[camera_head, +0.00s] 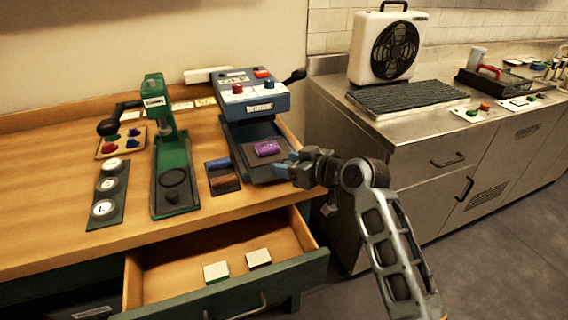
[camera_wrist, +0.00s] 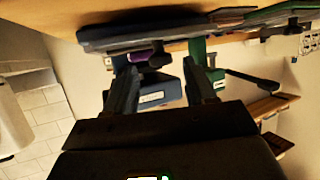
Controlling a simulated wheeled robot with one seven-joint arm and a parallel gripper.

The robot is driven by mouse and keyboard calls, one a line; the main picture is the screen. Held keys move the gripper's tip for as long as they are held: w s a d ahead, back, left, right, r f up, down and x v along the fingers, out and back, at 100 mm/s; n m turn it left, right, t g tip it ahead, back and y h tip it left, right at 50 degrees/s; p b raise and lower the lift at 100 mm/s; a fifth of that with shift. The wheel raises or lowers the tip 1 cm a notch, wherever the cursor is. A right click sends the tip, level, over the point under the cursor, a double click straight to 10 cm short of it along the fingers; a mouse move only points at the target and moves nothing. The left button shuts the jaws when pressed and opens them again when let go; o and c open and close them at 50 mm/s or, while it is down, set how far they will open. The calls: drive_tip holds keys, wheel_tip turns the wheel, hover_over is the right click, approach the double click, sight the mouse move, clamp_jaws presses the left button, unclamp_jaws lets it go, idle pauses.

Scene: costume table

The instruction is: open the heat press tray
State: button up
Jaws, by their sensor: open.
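The heat press (camera_head: 252,100) is a blue machine with a white top panel at the back right of the wooden table. Its flat dark tray (camera_head: 243,158) extends forward beneath the head, with a purple piece (camera_head: 267,148) lying on it. My gripper (camera_head: 284,168) is at the tray's front right edge, and the head view does not show clearly whether it touches. In the wrist view, the open fingers (camera_wrist: 163,88) point toward the press, with the tray (camera_wrist: 150,38) and purple piece (camera_wrist: 139,55) just beyond them.
A green hand press (camera_head: 172,165) stands left of the heat press. An open drawer (camera_head: 225,262) holding two pale pieces juts out below the table front. A steel counter (camera_head: 425,125) with a fan (camera_head: 388,48) is at right. Floor is free at lower right.

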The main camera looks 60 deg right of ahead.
drive_tip(key=v, duration=0.5)
drive_tip(key=shift+s+r+b, duration=0.2)
drive_tip(key=shift+s+b, duration=0.1)
drive_tip(key=shift+s, duration=0.05)
drive_tip(key=shift+a, duration=0.1)
drive_tip(key=s+a+f, duration=0.7)
drive_tip(key=s+a, duration=0.3)
drive_tip(key=a, duration=0.3)
drive_tip(key=s+a+r+n+y, duration=0.1)
drive_tip(key=s+a+r, duration=0.2)
drive_tip(key=s+a, duration=0.2)
drive_tip(key=s+a+r+n+t+y, duration=0.1)
drive_tip(key=s+a+r, duration=0.2)
drive_tip(key=s+a, duration=0.3)
drive_tip(key=s, duration=0.5)
drive_tip(key=shift+a+r+y, duration=0.15)
drive_tip(key=shift+r+y, duration=0.05)
drive_tip(key=shift+y, duration=0.2)
